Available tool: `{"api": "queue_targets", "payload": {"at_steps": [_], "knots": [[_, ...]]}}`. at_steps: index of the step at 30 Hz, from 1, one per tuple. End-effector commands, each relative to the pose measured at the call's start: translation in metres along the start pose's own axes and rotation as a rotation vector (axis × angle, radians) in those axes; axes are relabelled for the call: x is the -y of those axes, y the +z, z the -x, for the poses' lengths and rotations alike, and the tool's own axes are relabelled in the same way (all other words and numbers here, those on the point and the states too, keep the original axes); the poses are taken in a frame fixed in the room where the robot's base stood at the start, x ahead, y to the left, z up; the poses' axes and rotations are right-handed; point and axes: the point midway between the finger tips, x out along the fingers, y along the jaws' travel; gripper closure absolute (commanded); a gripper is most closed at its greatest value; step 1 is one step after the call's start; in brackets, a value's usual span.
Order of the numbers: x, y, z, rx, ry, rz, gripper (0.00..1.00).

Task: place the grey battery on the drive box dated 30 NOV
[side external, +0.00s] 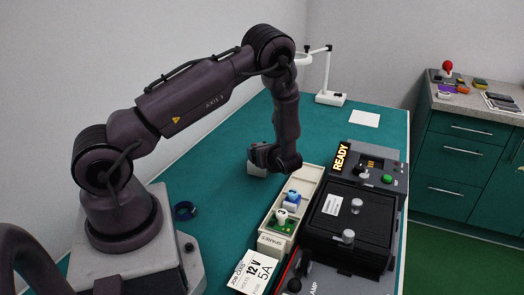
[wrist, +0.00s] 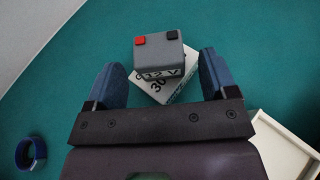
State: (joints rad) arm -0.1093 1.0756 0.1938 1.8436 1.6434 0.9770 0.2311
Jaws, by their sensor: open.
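The grey battery (wrist: 163,57), with one red and one black terminal on top, sits upright between my open fingers in the wrist view. My gripper (wrist: 160,66) is open, one blue finger on each side of the battery, with gaps on both sides. In the side view my gripper (side external: 272,160) is low over the table, and a pale grey shape (side external: 257,168) shows beside it, mostly hidden. I cannot tell battery from box there.
A cream tray (side external: 268,242) with small blue and green parts stands to the right, its corner also in the wrist view (wrist: 285,140). Beyond it is a black rack unit (side external: 345,222) with a READY panel. A job card (side external: 254,270) and dark ring (side external: 185,210) lie nearer.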

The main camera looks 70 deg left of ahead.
Motion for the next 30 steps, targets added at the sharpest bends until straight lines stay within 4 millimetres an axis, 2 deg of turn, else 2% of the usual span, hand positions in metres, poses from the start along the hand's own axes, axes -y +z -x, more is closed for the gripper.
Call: {"api": "queue_targets", "payload": {"at_steps": [3, 9, 17, 20, 23, 27, 30], "knots": [[0.001, 0.000, 0.029, -0.001, -0.005, 0.000, 0.21], [0.000, 0.000, 0.069, 0.000, -0.002, -0.001, 0.21], [0.000, 0.004, 0.095, -0.006, 0.006, 0.018, 0.21], [-0.003, 0.019, 0.106, -0.038, 0.035, 0.102, 0.21], [-0.012, 0.046, 0.126, -0.108, 0.090, 0.263, 0.21], [-0.034, 0.085, 0.163, -0.253, 0.188, 0.547, 0.21], [-0.052, 0.107, 0.190, -0.371, 0.255, 0.743, 0.21]]}}
